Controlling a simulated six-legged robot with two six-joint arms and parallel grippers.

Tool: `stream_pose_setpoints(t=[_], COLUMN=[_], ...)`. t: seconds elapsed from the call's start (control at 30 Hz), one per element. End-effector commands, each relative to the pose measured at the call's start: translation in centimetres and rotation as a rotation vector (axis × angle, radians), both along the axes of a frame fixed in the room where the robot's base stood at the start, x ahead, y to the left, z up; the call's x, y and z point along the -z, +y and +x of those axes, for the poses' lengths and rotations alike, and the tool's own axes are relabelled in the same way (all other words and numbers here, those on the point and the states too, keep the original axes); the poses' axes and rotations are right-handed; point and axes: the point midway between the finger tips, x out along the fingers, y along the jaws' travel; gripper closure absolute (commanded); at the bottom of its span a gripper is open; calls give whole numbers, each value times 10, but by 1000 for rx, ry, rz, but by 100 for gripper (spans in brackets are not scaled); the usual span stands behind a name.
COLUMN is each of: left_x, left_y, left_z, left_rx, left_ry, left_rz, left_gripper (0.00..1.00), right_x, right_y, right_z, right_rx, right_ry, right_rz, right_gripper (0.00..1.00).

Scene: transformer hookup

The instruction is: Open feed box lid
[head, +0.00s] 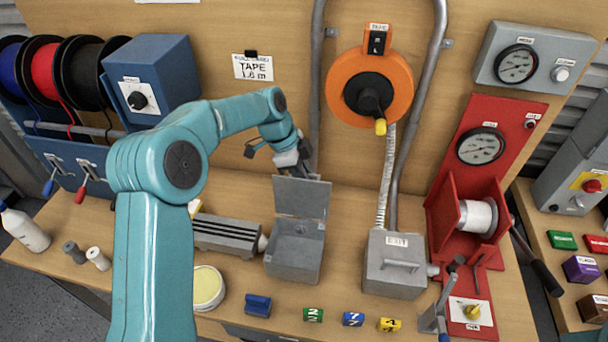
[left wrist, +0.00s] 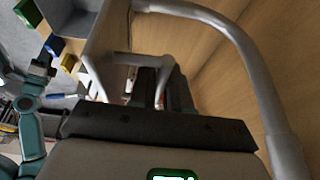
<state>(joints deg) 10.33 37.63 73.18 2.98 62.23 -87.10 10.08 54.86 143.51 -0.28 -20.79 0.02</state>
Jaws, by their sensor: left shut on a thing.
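The feed box (head: 294,254) is a grey box on the bench, left of centre in the head view. Its lid (head: 302,198) stands upright at the back, so the inside shows. My left gripper (head: 304,170) is at the lid's top edge, shut on the lid's handle as far as I can tell; the fingers partly hide the grip. In the left wrist view the grey handle (left wrist: 150,62) shows in front of the gripper.
A second grey box (head: 395,270) with a shut lid stands to the right. Grey conduit pipes (head: 427,100) and an orange tape reel (head: 370,88) are on the back board. A ribbed grey block (head: 227,236) sits left of the feed box. Small coloured blocks line the front.

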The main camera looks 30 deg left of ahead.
Motion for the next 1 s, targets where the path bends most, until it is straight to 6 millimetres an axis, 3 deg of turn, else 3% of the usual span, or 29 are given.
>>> stream_pose_setpoints(t=[0.37, 0.4, 0.47, 0.83, 1.0], left_x=[1, 1, 1, -4, -31], left_y=[1, 1, 1, 3, 14], left_z=[3, 3, 3, 2, -1], left_rx=[0, 0, 0, 0, -2], left_ry=[1, 1, 1, -1, -4], left_rz=[2, 2, 2, 1, 2], left_gripper=[100, 80, 62, 62, 62], right_x=[0, 0, 0, 1, 6], right_y=[0, 0, 0, 0, 0], right_z=[0, 0, 0, 0, 0], right_rx=[0, 0, 0, 0, 0], right_ry=[0, 0, 0, 0, 0], right_rz=[0, 0, 0, 0, 0], right_gripper=[57, 57, 57, 57, 57])
